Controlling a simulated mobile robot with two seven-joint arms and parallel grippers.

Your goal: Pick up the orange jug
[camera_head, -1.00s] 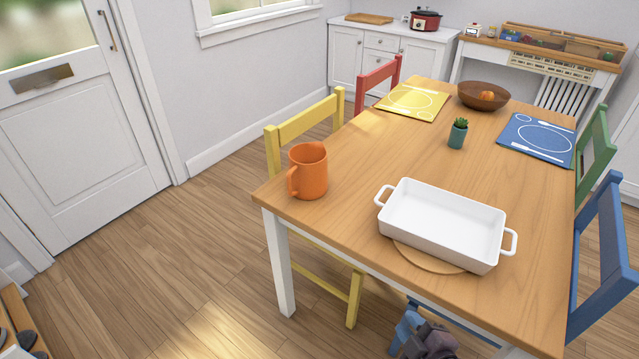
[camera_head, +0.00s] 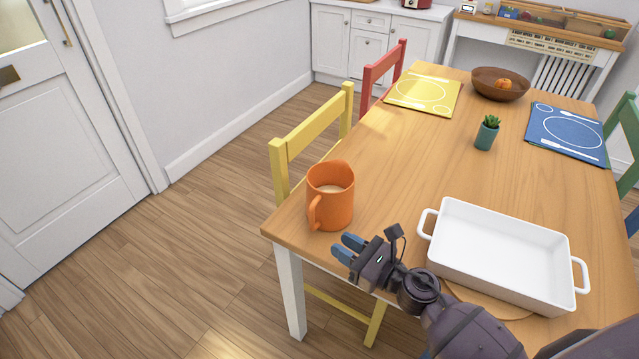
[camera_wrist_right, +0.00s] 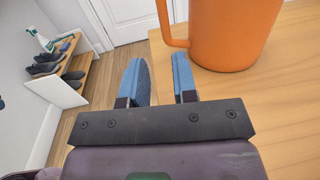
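The orange jug (camera_head: 332,197) stands upright near the front left corner of the wooden table (camera_head: 420,150), its handle toward the near left. In the right wrist view the jug (camera_wrist_right: 235,30) is at the top right, just beyond and to the right of the fingers, with its handle on its left. My right gripper (camera_head: 346,246) is in front of the jug, by the table's front edge. Its blue fingers (camera_wrist_right: 160,82) are apart with nothing between them, and it does not visibly touch the jug. My left gripper is not in view.
A white baking dish (camera_head: 505,252) sits on a round board right of my right arm. A small potted plant (camera_head: 487,133), a wooden bowl (camera_head: 499,86), a yellow placemat (camera_head: 424,94) and a blue placemat (camera_head: 567,134) lie farther back. A yellow chair (camera_head: 318,125) stands along the left side.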

